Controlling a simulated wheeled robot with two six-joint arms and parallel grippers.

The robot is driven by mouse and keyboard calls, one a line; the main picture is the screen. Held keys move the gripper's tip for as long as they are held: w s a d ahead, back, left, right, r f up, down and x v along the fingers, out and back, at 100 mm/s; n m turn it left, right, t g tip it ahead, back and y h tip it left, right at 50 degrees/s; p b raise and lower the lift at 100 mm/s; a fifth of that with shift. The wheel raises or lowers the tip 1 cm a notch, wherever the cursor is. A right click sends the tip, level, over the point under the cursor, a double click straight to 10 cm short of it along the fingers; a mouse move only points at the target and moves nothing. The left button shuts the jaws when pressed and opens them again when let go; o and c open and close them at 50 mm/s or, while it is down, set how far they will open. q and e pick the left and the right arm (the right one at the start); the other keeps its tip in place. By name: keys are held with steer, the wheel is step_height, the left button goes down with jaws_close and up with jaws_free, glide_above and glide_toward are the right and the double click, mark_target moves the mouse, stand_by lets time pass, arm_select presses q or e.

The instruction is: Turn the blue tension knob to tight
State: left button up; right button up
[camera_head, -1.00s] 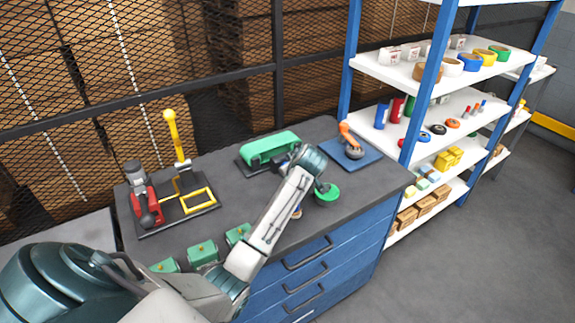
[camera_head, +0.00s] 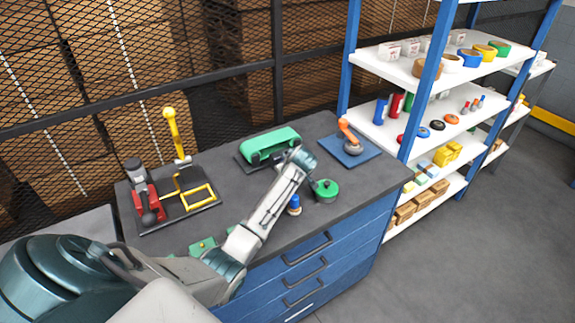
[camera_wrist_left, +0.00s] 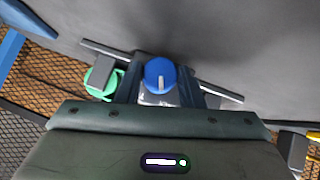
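In the left wrist view the blue knob (camera_wrist_left: 160,73), round with a white pointer line, sits between the two fingers of my left gripper (camera_wrist_left: 160,82). The pointer line runs nearly straight down the picture. The fingers are apart on either side of the knob; contact cannot be made out. My right gripper does not show.
On the bench stand a red tool (camera_head: 142,195), a yellow-levered fixture (camera_head: 172,135), an orange device on a blue mat (camera_head: 335,158), a small blue-and-yellow item (camera_head: 294,206) and a round green item (camera_head: 326,190). A stocked shelf (camera_head: 432,105) stands at the right.

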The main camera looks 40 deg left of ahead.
arm_select(q)
steer(key=shift+r, duration=0.1)
steer(key=shift+c, duration=0.4)
steer(key=shift+w+d+r+g+p, duration=0.1)
steer(key=shift+g+p, duration=0.2)
steer(key=shift+g, duration=0.1)
steer(key=shift+w+m+g+y, duration=0.1)
steer(key=shift+m+g+y, duration=0.2)
steer(key=shift+m+g, duration=0.1)
steer(key=shift+w+d+m+g+y, duration=0.15)
steer(key=shift+m+g+y, duration=0.25)
steer(key=shift+g, duration=0.5)
steer(key=shift+m+g, duration=0.4)
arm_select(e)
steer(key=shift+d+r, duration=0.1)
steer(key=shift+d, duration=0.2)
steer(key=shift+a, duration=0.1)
arm_select(q)
steer(key=o, duration=1)
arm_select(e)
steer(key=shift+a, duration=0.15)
